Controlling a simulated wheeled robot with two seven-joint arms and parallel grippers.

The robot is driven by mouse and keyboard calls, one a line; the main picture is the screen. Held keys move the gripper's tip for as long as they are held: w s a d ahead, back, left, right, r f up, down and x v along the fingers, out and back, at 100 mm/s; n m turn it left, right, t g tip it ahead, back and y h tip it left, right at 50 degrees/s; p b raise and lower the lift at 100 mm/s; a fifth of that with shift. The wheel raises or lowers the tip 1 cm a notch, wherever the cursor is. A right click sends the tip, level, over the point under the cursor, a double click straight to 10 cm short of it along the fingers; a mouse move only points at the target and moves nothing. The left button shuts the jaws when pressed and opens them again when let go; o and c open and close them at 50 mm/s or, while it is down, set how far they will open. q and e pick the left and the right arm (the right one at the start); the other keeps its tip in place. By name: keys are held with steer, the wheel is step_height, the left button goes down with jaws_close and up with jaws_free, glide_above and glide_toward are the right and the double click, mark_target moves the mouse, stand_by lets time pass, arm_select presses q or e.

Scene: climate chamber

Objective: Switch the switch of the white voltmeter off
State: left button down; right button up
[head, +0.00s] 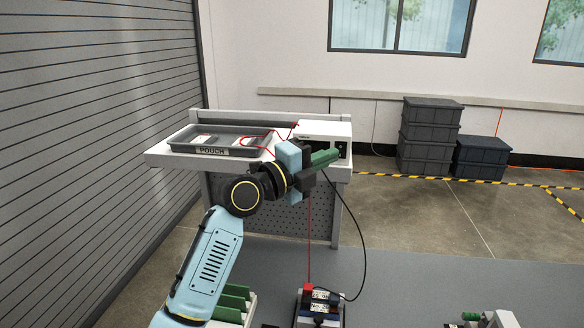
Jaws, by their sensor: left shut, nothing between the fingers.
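A white box-shaped instrument (322,128), which looks like the voltmeter, stands at the right end of the table (160,154). Its dark front panel shows only in part, at its right side. My left gripper (335,155) is in front of it, with green fingers shut and nothing between them, pointing right. The gripper and wrist cover most of the instrument's front, so I cannot see its switch or its setting. I cannot tell whether the fingers touch the panel.
A grey tray (180,146) labelled POUCH lies on the table's left part. A red lead and a black cable (364,240) run down to a device (308,291) at the bottom. Dark crates (430,133) are stacked by the back wall. A shutter stands at left.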

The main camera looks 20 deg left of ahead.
arm_select(q)
steer(key=b+v, duration=0.2)
steer(key=v, duration=0.5)
steer(key=shift+s+a+r, duration=0.3)
steer(key=shift+r, duration=0.15)
